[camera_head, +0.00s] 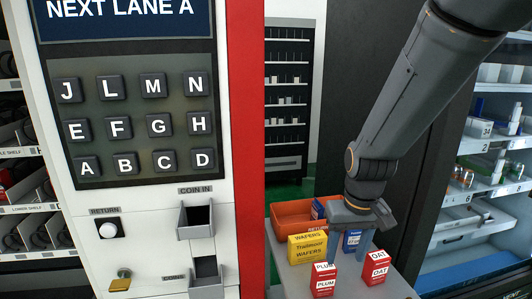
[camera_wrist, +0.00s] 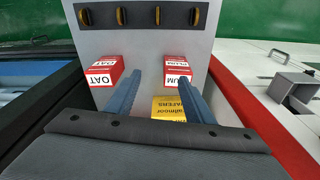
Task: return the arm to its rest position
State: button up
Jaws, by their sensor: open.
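My gripper (camera_head: 348,248) points down over a small grey shelf at the lower right of the head view, at the end of my arm. In the wrist view my gripper (camera_wrist: 152,68) has its two blue-grey fingers apart, with nothing held between them. A red OAT box (camera_head: 376,268) and a red PLUM box (camera_head: 323,280) stand near the fingers. The wrist view shows the OAT box (camera_wrist: 100,80) left of the fingers and the PLUM box (camera_wrist: 178,75) partly behind the right finger.
The vending machine's red edge (camera_head: 246,150) rises left of the shelf. A glass-fronted cabinet (camera_head: 490,200) stands to the right.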

jog(key=s+f, duration=0.2)
jog(key=s, duration=0.7)
jog(key=shift+s+m+g, duration=0.3)
jog(key=shift+c, duration=0.2)
